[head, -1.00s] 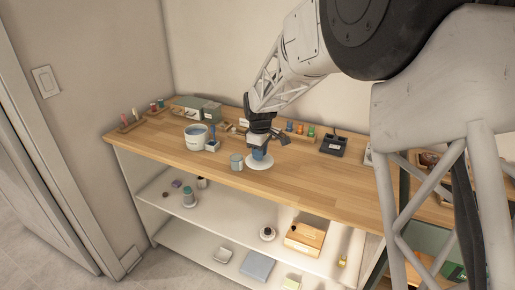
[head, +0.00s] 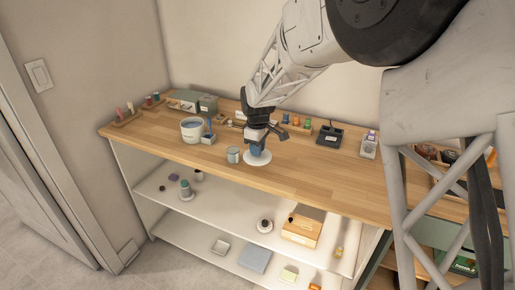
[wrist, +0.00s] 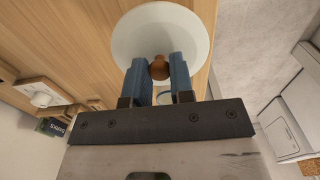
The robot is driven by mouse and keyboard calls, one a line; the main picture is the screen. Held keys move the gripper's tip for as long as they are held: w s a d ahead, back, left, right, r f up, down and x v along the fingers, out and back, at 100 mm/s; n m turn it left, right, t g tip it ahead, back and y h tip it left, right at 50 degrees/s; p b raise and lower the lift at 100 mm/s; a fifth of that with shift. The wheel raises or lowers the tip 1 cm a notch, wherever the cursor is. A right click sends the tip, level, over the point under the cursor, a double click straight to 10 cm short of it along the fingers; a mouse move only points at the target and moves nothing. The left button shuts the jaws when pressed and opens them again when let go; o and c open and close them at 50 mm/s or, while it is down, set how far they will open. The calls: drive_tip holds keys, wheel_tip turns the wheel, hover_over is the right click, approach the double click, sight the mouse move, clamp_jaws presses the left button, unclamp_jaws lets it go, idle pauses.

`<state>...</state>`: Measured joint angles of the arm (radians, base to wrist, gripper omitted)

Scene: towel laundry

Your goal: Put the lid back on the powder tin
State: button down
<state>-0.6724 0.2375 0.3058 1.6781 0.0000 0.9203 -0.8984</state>
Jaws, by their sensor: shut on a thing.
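The lid is a white round disc (head: 265,160) with a brown knob (wrist: 159,68). My gripper (head: 257,149) points down at it, with its blue fingers shut on the knob; this shows in the wrist view (wrist: 159,75). The lid is at or just above the wooden counter near its front edge; I cannot tell whether it touches. The powder tin (head: 191,135) looks to be the white, open-topped tub with blue-grey contents, left of and behind my gripper. It stands upright and apart from the lid.
A small grey cup (head: 233,155) stands just left of the lid, between it and the tub. A blue-and-white bottle (head: 208,136) stands beside the tub. Small coloured items (head: 296,122) and a black device (head: 329,136) line the back. The counter (head: 310,175) is clear at front right.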

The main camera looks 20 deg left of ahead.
drive_tip(key=w+d+r+m, duration=0.3)
drive_tip(key=w+d+m, duration=0.35)
drive_tip(key=d, duration=0.65)
drive_tip(key=w+d+r+m, duration=0.35)
drive_tip(key=w+d, duration=0.55)
drive_tip(key=d, duration=0.3)
drive_tip(key=w+d+r+m, duration=0.2)
drive_tip(key=w+d+m, duration=0.4)
drive_tip(key=d, duration=0.7)
drive_tip(key=w+a+r+n, duration=0.1)
drive_tip(key=a+n, duration=0.2)
drive_tip(key=a, duration=1.4)
drive_tip(key=w+a+r+n, duration=0.1)
drive_tip(key=w+a+n, duration=0.1)
drive_tip(key=a, duration=1.6)
drive_tip(key=s+a+n, duration=0.2)
drive_tip(key=s+a, duration=0.4)
drive_tip(key=a, duration=0.6)
drive_tip(key=s+a+n, duration=0.1)
drive_tip(key=s+a, duration=0.5)
drive_tip(key=a, duration=0.6)
drive_tip(key=s+a+n, duration=0.2)
drive_tip(key=s+a, duration=0.3)
drive_tip(key=a, duration=0.6)
drive_tip(key=shift+s+a+f+n, duration=0.3)
drive_tip(key=shift+s+a+f, duration=0.1)
drive_tip(key=shift+f, duration=0.05)
